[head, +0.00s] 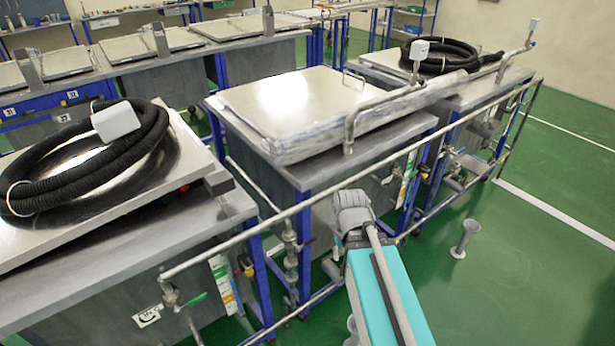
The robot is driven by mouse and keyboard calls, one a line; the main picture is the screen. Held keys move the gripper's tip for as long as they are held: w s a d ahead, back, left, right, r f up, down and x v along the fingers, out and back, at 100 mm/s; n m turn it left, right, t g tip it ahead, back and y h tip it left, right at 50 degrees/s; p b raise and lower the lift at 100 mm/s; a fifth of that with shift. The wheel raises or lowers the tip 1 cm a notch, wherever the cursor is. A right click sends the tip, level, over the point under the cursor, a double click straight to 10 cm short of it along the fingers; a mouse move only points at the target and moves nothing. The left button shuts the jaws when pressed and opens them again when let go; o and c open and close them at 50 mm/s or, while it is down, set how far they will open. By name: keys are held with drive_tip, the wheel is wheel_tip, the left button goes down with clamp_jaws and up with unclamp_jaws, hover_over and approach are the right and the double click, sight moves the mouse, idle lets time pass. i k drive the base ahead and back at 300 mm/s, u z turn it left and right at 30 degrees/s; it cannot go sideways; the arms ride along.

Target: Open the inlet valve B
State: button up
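No label that reads as inlet valve B can be made out, so I cannot tell which fitting it is. A valve with a green handle (190,301) sits on piping at the front of the left tank, beside a small white tag (148,316). A brass-coloured valve fitting (290,238) sits on a vertical pipe between the left and middle tanks. My teal and grey arm reaches up from the bottom, in front of the middle tank (290,165). My gripper is not visible; the arm's grey joint may hide it.
A long horizontal rail pipe (330,200) runs across the tank fronts. Black hoses lie coiled on the left lid (85,165) and the far right tank (441,55). A grey funnel-shaped stand (465,238) is on the floor. The green floor at right is largely open.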

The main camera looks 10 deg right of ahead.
sight(413, 174)
drive_tip(key=z, duration=1.6)
drive_tip(key=i, duration=0.85)
drive_tip(key=u, duration=0.8)
